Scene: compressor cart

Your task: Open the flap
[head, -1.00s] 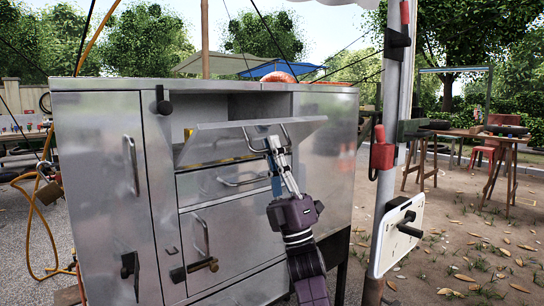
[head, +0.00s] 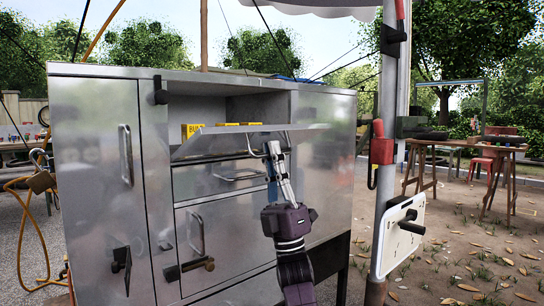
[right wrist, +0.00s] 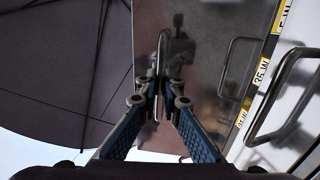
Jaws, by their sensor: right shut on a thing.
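The flap (head: 215,142) is a flat metal panel high on the cabinet front. In the head view it juts out of its opening, close to level, and the compartment behind it shows above it. My right gripper (head: 273,150) is shut on the flap's bar handle (head: 289,140). In the right wrist view the gripper (right wrist: 160,92) has its fingertips closed around the handle (right wrist: 160,55), with the metal flap (right wrist: 200,50) behind. The left gripper is not in view.
Yellow boxes (head: 193,131) sit in the compartment above the flap. Below are a drawer handle (head: 240,178) and a lower door (head: 225,232). A tall left door (head: 95,150) is shut. A white pole (head: 386,190) with a red holder (head: 381,150) stands to the right.

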